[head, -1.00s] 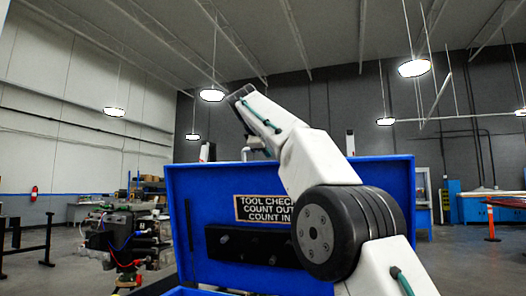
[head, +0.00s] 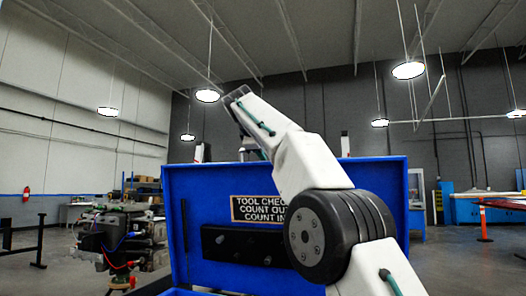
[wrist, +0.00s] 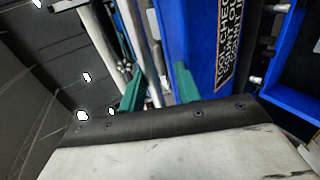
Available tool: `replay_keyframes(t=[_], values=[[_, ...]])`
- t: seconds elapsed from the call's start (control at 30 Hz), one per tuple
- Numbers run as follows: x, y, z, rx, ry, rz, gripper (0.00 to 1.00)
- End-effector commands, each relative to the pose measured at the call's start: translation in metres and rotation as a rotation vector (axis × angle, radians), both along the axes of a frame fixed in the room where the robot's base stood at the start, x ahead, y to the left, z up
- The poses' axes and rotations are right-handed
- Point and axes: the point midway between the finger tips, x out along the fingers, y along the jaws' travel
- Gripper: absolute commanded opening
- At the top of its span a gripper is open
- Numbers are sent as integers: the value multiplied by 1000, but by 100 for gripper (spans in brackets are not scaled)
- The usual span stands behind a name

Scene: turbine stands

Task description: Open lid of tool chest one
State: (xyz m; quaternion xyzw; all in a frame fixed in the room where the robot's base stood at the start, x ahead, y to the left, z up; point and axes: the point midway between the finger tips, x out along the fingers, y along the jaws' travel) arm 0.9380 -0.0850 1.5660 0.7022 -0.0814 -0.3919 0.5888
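The blue tool chest lid (head: 380,172) stands raised and upright in the head view, its inner face toward me with a "TOOL CHECK / COUNT OUT / COUNT IN" sign (head: 258,209). Only a sliver of the chest body shows at the bottom edge. My arm reaches up in front of the lid and its wrist bends down near the top edge; the fingertips are hidden there. In the wrist view, my gripper (wrist: 160,88) shows two teal fingers apart, with the blue lid (wrist: 195,45) beyond and beside them. I cannot tell whether they touch it.
A dark bracket (head: 240,245) is fixed on the lid's inner face below the sign. An engine-like machine (head: 125,240) stands to the left, with a black stand (head: 38,240) further left. An orange post (head: 484,220) and blue cabinets (head: 465,205) are at the right.

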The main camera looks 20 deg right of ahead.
Motion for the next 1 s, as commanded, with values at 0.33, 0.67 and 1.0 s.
replay_keyframes(t=[0.33, 0.67, 1.0], values=[[-32, 29, 22, 0, -1, 4, 32], [-51, 44, 34, -1, 1, 0, 32], [-51, 44, 34, 0, 0, 0, 32]])
